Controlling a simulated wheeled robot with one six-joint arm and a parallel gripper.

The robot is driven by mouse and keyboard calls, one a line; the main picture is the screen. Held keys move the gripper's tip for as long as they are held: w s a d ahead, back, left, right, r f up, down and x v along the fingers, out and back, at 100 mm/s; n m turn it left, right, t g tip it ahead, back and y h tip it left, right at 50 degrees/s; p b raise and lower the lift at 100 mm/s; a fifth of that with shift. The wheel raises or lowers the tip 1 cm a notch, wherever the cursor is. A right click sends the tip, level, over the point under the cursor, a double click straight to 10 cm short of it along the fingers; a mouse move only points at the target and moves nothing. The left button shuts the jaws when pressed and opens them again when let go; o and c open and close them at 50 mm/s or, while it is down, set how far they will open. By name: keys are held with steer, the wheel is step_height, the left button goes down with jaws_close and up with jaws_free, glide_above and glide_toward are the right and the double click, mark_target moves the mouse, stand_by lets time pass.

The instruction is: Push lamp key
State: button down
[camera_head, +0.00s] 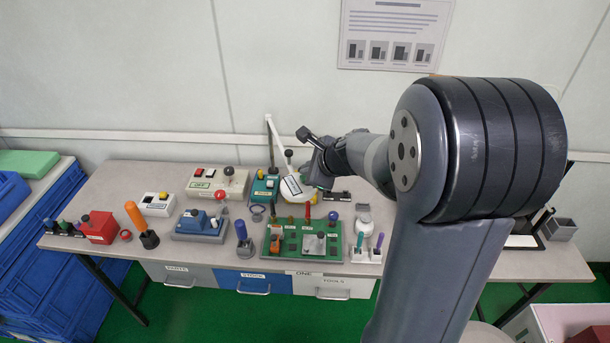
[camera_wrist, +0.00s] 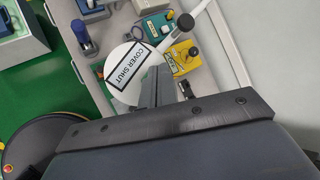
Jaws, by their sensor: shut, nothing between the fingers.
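A lamp-like fitting with a white jointed arm (camera_head: 272,138) stands at the back of the table in the head view. A white part labelled "COVER SHUT" (camera_wrist: 124,72) is large in the wrist view, and its white body (camera_head: 291,190) shows left of my gripper in the head view. A yellow box with a dark knob and a label (camera_wrist: 182,57) lies beyond the cover. I cannot tell which part is the lamp key. My gripper (camera_wrist: 163,82) is shut and empty, beside the cover's edge in the picture; contact cannot be told. It also shows in the head view (camera_head: 319,172).
A teal box (camera_head: 264,190) with a yellow button stands left of the white cover. A green board (camera_head: 285,243) with several handles fills the front middle. A red box (camera_head: 98,228) and an orange-handled tool (camera_head: 135,215) are at the left. The wall is close behind.

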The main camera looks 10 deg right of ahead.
steer(key=shift+f, duration=0.15)
steer(key=shift+f+b, duration=0.35)
steer(key=shift+b, duration=0.15)
steer(key=shift+r, duration=0.1)
steer(key=shift+r+p, duration=0.35)
steer(key=shift+p, duration=0.1)
step_height(320, 180, up, 6)
steer(key=p, duration=0.5)
steer(key=shift+p, duration=0.3)
stand_by(0.5)
